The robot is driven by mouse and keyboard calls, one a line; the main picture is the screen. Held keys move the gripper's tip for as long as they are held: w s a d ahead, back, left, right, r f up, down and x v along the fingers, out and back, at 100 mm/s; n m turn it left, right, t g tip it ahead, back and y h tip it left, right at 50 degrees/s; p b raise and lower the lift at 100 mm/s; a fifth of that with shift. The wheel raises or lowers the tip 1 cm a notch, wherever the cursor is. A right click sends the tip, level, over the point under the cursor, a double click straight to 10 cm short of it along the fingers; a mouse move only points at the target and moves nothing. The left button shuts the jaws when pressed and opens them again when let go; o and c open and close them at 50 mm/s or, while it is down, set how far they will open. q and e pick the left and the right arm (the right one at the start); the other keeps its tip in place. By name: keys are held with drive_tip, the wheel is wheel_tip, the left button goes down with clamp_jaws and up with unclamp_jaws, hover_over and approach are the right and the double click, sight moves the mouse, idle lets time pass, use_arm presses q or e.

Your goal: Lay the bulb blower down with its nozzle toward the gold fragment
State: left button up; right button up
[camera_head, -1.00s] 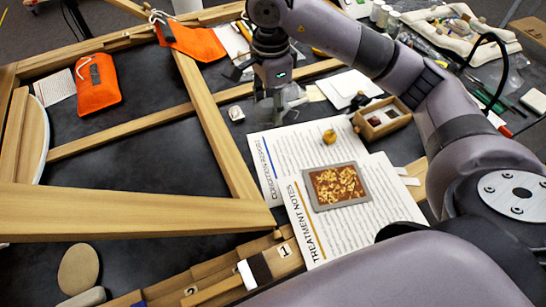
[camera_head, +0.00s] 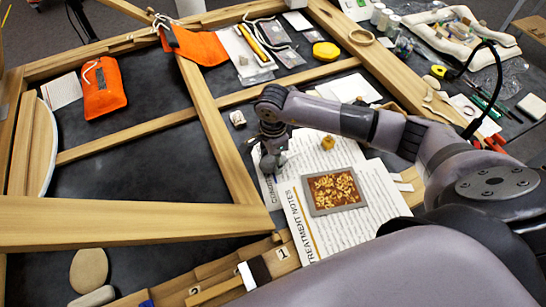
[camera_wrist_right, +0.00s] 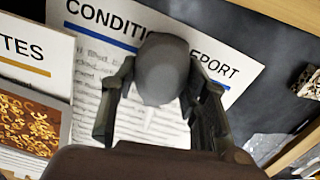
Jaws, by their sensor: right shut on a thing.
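The gold fragment (camera_head: 335,190) is a flat piece with gold flakes in a grey border, lying on the Treatment Notes sheet. Its edge also shows at the left of the right wrist view (camera_wrist_right: 22,122). My right gripper (camera_head: 270,165) is over the Condition Report sheet, left of the fragment. In the right wrist view it is shut on the dark grey, rounded bulb blower (camera_wrist_right: 162,70), with a finger on each side. A small pale tip, probably the nozzle, shows at the bulb's lower edge. Whether the blower touches the paper is unclear. My left gripper is out of view.
The Condition Report sheet (camera_wrist_right: 210,50) lies under the gripper. A wooden frame (camera_head: 212,135) borders the papers on the left. An orange pouch (camera_head: 105,88) lies inside the frame.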

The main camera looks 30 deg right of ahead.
drive_tip(key=shift+f, duration=0.4)
drive_tip(key=o, duration=1.1)
drive_tip(key=shift+r, duration=0.1)
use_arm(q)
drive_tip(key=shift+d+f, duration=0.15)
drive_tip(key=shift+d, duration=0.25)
use_arm(e)
drive_tip(key=shift+o, duration=0.2)
drive_tip(key=shift+r, duration=0.2)
drive_tip(key=shift+w+r, duration=0.1)
drive_tip(key=shift+r, duration=0.1)
wheel_tip(320, 180, up, 11)
drive_tip(key=b, duration=0.4)
drive_tip(key=shift+f, duration=0.15)
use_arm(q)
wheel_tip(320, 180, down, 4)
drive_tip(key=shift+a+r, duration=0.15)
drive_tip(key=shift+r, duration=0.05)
use_arm(e)
drive_tip(key=shift+r, duration=0.45)
